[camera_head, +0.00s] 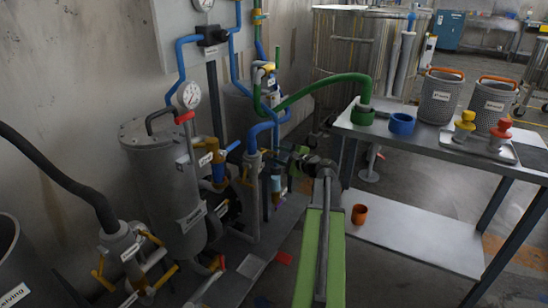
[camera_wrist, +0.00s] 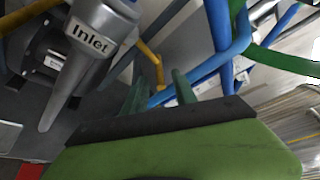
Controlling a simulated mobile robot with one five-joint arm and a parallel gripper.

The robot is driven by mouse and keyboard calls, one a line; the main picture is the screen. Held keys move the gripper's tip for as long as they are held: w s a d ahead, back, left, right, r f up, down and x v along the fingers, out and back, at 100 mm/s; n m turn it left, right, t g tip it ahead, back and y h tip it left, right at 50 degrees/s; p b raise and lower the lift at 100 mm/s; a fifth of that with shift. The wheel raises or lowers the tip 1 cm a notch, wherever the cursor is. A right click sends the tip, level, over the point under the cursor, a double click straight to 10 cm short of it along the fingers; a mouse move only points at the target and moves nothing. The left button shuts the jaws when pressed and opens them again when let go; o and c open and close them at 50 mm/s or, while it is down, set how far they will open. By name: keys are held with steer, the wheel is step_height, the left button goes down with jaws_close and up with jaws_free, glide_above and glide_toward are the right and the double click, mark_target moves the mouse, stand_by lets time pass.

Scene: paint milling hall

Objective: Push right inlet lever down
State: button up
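A grey tapering pipe body labelled "Inlet" (camera_wrist: 92,38) is at the upper left of the wrist view. A yellow lever (camera_wrist: 150,58) angles down to the right of it, with its tip appearing between my fingertips; I cannot tell whether they touch. In the head view a grey inlet pipe (camera_head: 253,195) stands left of my gripper, with a yellow lever (camera_head: 244,177) at its side. My gripper (camera_head: 292,156) reaches toward the pipes from the right. Its two dark green fingers (camera_wrist: 160,88) stand apart, with nothing seen held between them.
Blue pipes (camera_wrist: 222,45) and a green hose (camera_head: 320,88) run close around my gripper. A grey tank with a gauge (camera_head: 165,180) stands to the left. A metal table (camera_head: 430,148) with caps and buckets is at the right. An orange cup (camera_head: 359,214) sits on its lower shelf.

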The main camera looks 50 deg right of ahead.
steer(key=shift+x, duration=1.4)
jaws_close()
